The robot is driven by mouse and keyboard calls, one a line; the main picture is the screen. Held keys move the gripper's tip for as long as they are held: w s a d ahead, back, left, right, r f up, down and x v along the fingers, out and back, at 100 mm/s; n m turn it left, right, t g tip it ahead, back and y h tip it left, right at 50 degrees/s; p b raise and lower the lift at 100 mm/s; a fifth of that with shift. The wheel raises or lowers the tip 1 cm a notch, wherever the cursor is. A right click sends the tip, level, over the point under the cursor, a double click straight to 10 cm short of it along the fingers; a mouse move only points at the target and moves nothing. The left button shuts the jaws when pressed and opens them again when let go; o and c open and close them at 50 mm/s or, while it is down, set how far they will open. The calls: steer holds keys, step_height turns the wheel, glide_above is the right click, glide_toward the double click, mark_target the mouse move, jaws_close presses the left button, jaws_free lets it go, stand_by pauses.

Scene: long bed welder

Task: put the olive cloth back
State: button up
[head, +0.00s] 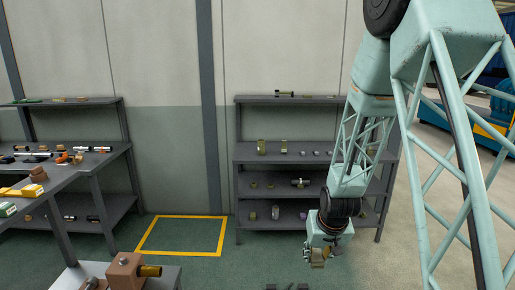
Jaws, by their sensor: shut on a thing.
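My gripper (318,256) hangs pointing down in front of the right-hand shelf unit, near its lower right. It is shut on a small olive-tan piece (317,264), which looks like the olive cloth. The piece is held up in the air and is small in this view, so its folds and edges cannot be made out. My gripper and wrist hide part of the lower shelves behind them.
The grey shelf unit (270,157) holds several small parts on its levels. A left shelf (110,150) and bench carry tools and blocks. A yellow-outlined floor area (183,235) is empty. A brown block with a brass cylinder (125,272) stands at the front left.

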mark_target(319, 262)
steer(key=s+f+b, duration=0.3)
steer(key=f+b, duration=0.6)
steer(key=f, duration=0.8)
steer(key=shift+s+f, duration=0.15)
steer(key=shift+f, duration=0.2)
steer(key=shift+r, duration=0.15)
step_height(319, 262, up, 18)
steer(key=p, duration=1.8)
